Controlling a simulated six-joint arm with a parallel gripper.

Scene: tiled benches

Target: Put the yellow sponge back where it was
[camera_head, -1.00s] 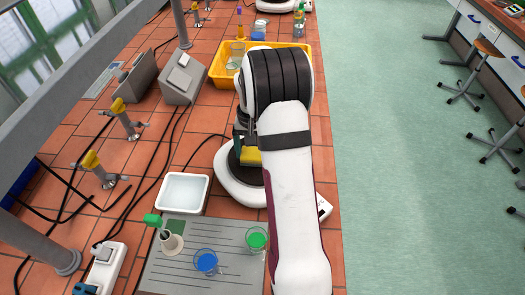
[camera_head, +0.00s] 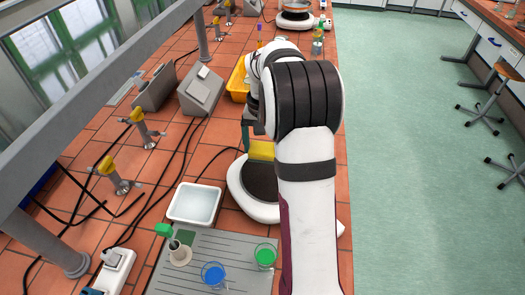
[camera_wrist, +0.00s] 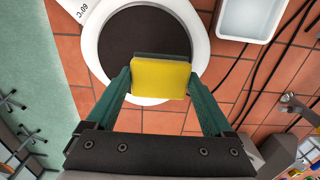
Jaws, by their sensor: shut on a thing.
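The yellow sponge (camera_wrist: 160,78) is held between the two green fingers of my gripper (camera_wrist: 161,88) in the wrist view. A darker layer shows along its far edge. The same device (camera_wrist: 98,66) lies beyond the sponge in the wrist view. The sponge appears to be above the device; its exact height is hard to tell. My arm hides part of the device and most of my gripper in the head view.
A white tray (camera_head: 196,204) stands left of the device. A grey mat (camera_head: 210,250) in front holds a green-capped bottle (camera_head: 180,252), a blue beaker (camera_head: 213,275) and a green beaker (camera_head: 265,256). Yellow-handled taps (camera_head: 107,166) and black cables lie left. A yellow tray (camera_head: 237,80) is behind.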

